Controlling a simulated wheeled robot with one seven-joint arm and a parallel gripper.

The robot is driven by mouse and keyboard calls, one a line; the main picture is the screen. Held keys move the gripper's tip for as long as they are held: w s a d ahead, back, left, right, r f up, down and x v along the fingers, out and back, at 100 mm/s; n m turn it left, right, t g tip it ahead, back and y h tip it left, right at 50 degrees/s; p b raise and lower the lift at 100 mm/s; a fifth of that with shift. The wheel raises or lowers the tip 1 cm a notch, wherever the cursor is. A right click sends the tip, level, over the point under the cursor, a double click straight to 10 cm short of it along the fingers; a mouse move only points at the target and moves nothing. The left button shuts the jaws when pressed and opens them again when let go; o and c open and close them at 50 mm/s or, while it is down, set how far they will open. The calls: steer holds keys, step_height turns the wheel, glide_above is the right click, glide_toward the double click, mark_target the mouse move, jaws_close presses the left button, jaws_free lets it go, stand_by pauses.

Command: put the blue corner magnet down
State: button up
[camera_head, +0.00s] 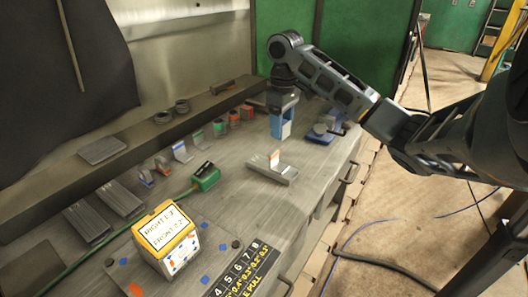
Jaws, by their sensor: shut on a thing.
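My gripper (283,103) points down near the far end of the grey workbench (222,218). It is shut on the blue corner magnet (279,127), a blue piece with a pale side face just below the fingers. Whether the magnet's lower edge touches the bench or hangs just above it, I cannot tell. The fingertips are small and partly hidden by the gripper body.
A grey block with an orange-and-white piece (273,171) lies in front of the gripper. More blue and grey items (323,132) sit to its right near the bench edge. A green tool (205,177), a yellow-topped box (165,238) and several small coloured brackets (181,151) stand leftward.

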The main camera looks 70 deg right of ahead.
steer(key=w+a+f, duration=0.1)
steer(key=a, duration=0.1)
steer(key=w+a+f, duration=0.2)
steer(key=shift+w+a+f, duration=0.1)
steer(key=shift+w+f, duration=0.1)
steer(key=shift+w, duration=0.05)
steer(key=shift+f+b, duration=0.3)
steer(key=shift+f, duration=1.6)
steer(key=shift+f, duration=0.1)
steer(key=o, duration=1.4)
step_height(320, 180, up, 12)
steer(key=p, duration=0.2)
steer(key=shift+s, duration=0.1)
